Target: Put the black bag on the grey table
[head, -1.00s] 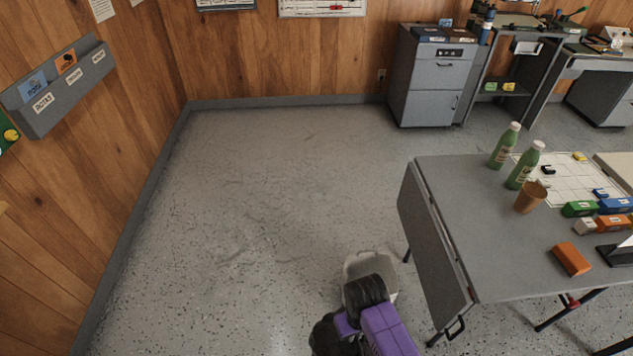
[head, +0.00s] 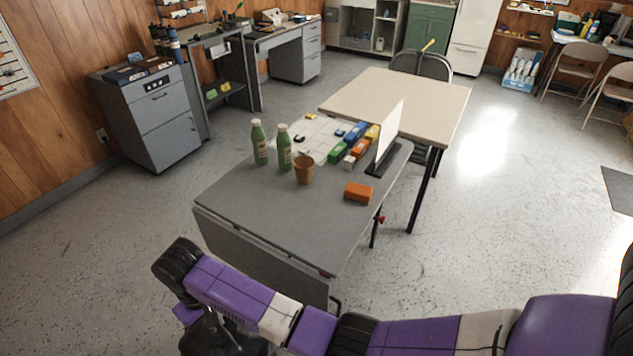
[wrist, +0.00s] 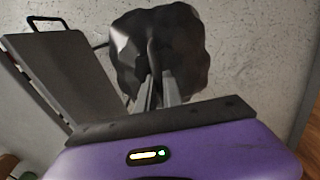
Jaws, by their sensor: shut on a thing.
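The black bag (wrist: 185,45) is a dark, crumpled lump in the wrist view. My gripper (wrist: 158,88) is shut on it, with both fingers against its near side. In the head view, my gripper and the bag are low at the left bottom edge, mostly hidden behind my arm. The grey table (head: 275,215) stands in the middle of the head view, just beyond my arm, with its near leaf hanging down. Its edge and hanging leaf also show in the wrist view (wrist: 70,75), left of the bag. The bag is apart from the tabletop.
On the grey table are two green bottles (head: 258,143) (head: 284,147), a brown cup (head: 304,170), an orange block (head: 358,192), several coloured blocks and an upright white panel (head: 390,135). The tabletop's near left part is bare. A cream table (head: 420,95) adjoins behind.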

